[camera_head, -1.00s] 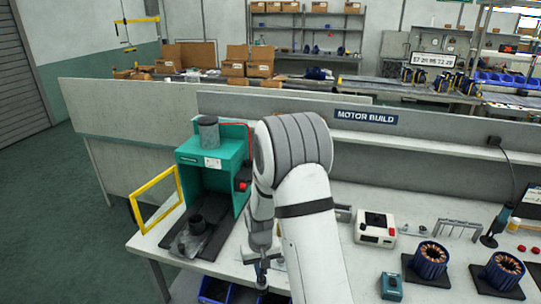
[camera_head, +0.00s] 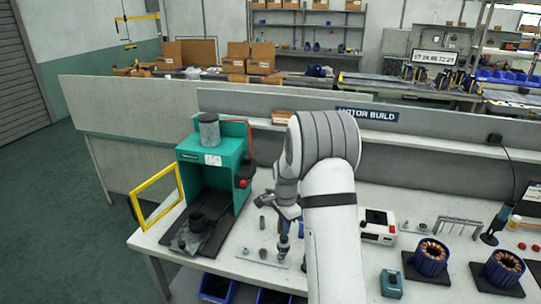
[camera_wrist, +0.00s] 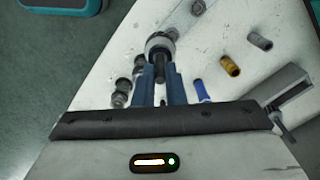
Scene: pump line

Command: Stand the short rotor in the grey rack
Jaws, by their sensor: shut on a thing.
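My gripper (camera_head: 284,236) points down over the left part of the bench. In the wrist view its two blue fingers (camera_wrist: 160,74) are shut on a rotor (camera_wrist: 160,44), which has a dark shaft and a pale grey ring at its far end. I cannot judge its length against another rotor. In the head view the held part hangs close over a flat grey plate (camera_head: 250,256) with small upright parts. Whether it touches the plate is unclear. I cannot tell for sure whether this plate is the grey rack.
A green press (camera_head: 215,165) with a yellow frame (camera_head: 157,193) stands left. Loose grey (camera_wrist: 260,40), brass (camera_wrist: 230,65) and blue (camera_wrist: 201,91) pieces lie near the gripper. A white box (camera_head: 377,226) and copper-wound stators (camera_head: 428,258) are at right. Blue bins (camera_head: 217,288) sit below the front edge.

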